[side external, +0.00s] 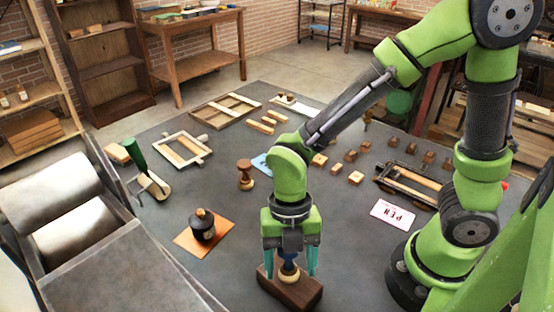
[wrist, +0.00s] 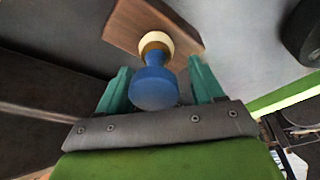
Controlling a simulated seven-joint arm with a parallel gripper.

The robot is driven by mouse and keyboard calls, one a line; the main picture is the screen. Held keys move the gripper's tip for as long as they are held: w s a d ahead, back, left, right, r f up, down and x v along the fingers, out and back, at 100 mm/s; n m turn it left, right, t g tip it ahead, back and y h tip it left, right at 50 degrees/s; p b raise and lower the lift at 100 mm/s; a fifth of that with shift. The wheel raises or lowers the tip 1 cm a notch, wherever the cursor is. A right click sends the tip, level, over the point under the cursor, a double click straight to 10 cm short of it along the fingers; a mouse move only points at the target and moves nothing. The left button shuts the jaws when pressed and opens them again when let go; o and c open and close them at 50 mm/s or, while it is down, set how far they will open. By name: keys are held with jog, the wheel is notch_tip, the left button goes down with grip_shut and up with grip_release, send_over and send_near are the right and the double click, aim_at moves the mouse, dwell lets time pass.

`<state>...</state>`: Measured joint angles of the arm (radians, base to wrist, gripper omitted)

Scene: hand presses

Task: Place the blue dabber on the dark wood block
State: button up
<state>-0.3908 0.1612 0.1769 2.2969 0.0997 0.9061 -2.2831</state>
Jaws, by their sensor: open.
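The blue dabber (wrist: 154,88) stands upright on the dark wood block (wrist: 127,24), its pale round base against the block's top in the wrist view. In the side view the dabber (side external: 289,271) shows between my fingers, above the dark wood block (side external: 301,293) near the front of the table. My gripper (side external: 290,272) points straight down over the block. Its teal fingers are on either side of the dabber; in the wrist view gaps show between the fingers and the handle. The gripper is open.
A black-lidded jar (side external: 202,225) stands on an orange sheet (side external: 186,240) to the left. A brown wooden dabber (side external: 245,175) stands behind my gripper. A pink printed card (side external: 393,214) lies to the right.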

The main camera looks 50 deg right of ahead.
jog(key=v, duration=1.1)
jog(key=shift+w+d+r, duration=0.1)
jog(key=shift+d+r, duration=0.05)
jog(key=shift+r, duration=0.45)
jog(key=d+r+m+t, duration=0.2)
jog(key=d+m+t, duration=0.2)
jog(key=m, duration=1.1)
jog(key=d+r+m+t, duration=0.3)
jog(key=d+m, duration=0.6)
jog(key=m, duration=0.7)
jog(key=shift+d+r+t, duration=0.2)
jog(key=shift+d+t, duration=0.15)
jog(key=shift+t, duration=0.85)
jog(key=shift+o, duration=0.5)
